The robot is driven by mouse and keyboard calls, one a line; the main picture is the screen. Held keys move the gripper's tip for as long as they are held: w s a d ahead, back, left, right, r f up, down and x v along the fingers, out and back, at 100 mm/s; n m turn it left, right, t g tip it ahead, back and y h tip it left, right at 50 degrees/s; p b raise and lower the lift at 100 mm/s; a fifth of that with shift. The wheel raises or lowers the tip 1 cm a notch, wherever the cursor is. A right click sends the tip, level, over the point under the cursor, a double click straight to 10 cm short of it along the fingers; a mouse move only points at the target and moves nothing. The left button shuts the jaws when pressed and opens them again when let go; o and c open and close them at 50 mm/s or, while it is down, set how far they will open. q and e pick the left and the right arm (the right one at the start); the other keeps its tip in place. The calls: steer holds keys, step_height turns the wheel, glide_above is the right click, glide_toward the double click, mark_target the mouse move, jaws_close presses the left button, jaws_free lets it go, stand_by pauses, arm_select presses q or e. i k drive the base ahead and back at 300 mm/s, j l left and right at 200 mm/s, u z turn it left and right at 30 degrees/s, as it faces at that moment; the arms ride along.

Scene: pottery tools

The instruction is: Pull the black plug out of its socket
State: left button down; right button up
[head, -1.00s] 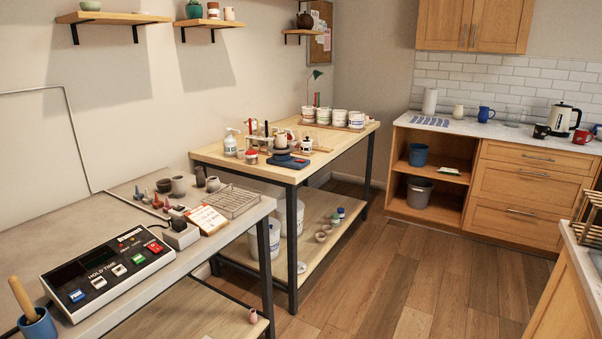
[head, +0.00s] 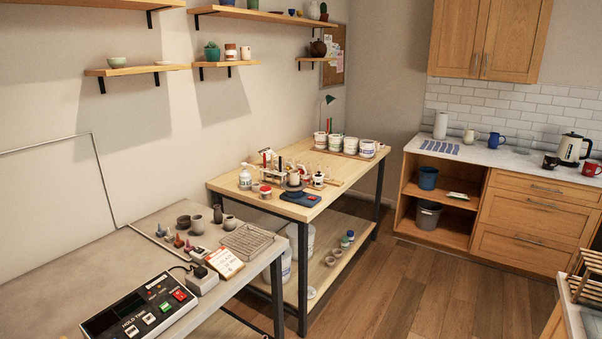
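A small black plug (head: 199,271) sits on top of a white socket block (head: 205,283) on the grey table at the left. A dark cord runs from it toward the control box. The control box (head: 141,308), with black panel and colored buttons, lies in front of the block. A printed card (head: 224,263) leans just right of the block. Neither of my grippers shows in the head view.
The grey table (head: 60,273) is mostly bare at the left. Small colored cones (head: 178,241), small pots (head: 197,224) and a wire rack (head: 249,240) stand behind the block. A wooden workbench (head: 335,180) with jars adjoins at the back. Open wood floor (head: 420,290) lies to the right.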

mark_target(201, 272)
steer(key=i+l+u, duration=0.3)
steer(key=i+l, duration=0.2)
steer(key=i+l+u, duration=0.3)
steer(key=i+l, duration=0.35)
steer(key=i+l+u, duration=0.35)
steer(key=i+l, duration=0.15)
steer(key=l, duration=0.25)
